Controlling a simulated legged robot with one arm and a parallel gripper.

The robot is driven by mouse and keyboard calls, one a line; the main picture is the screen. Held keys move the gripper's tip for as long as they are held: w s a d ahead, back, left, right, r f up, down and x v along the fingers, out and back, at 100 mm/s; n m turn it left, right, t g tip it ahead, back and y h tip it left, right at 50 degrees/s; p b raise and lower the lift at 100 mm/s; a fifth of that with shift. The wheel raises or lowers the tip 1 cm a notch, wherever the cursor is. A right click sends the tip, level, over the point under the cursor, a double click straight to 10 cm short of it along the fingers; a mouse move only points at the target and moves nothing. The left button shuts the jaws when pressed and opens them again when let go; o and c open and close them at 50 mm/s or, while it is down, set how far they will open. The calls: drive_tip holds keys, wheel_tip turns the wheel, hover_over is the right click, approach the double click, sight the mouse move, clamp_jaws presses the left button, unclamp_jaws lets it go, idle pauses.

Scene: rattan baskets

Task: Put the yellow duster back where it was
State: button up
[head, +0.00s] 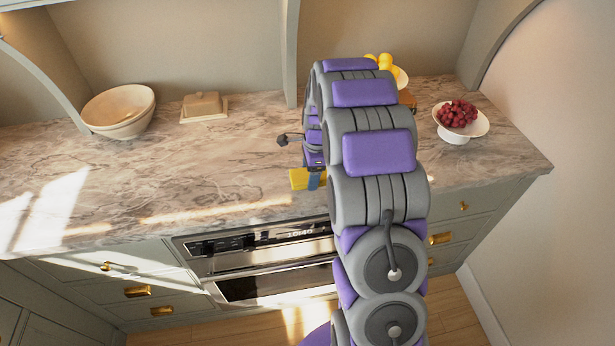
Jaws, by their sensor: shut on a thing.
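My arm reaches over the marble counter, and my gripper (313,170) hangs above or at its front part, left of my thick arm links. It is shut on the yellow duster (299,178), which shows as a small yellow block at the fingertips. A blue piece (314,182) sits right beside the yellow; I cannot tell whether it is part of the duster or of a finger. Part of the duster is hidden by the gripper. I cannot tell whether the duster touches the counter.
Stacked bowls (119,110) and a butter dish (204,106) stand at the back left of the counter (200,160). A bowl of red fruit (460,119) is at the right; yellow fruit (384,62) shows behind my arm. An oven (262,260) is below. The counter's left-middle is clear.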

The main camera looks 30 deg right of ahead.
sight(308, 174)
drive_tip(key=shift+w+f, duration=0.1)
drive_tip(key=shift+w, duration=1)
drive_tip(key=shift+w+d, duration=0.15)
drive_tip(key=shift+c, duration=0.5)
drive_tip(key=shift+d+f+b, duration=0.3)
drive_tip(key=shift+f+b, duration=0.05)
drive_tip(key=shift+f, duration=0.2)
wheel_tip(308, 174, down, 2)
drive_tip(key=shift+f+b, duration=0.15)
drive_tip(key=shift+b, duration=0.3)
drive_tip(key=shift+f, duration=0.15)
drive_tip(key=shift+c, duration=0.4)
drive_tip(key=shift+a, duration=0.15)
drive_tip(key=o, duration=1.1)
drive_tip(key=shift+o, duration=0.2)
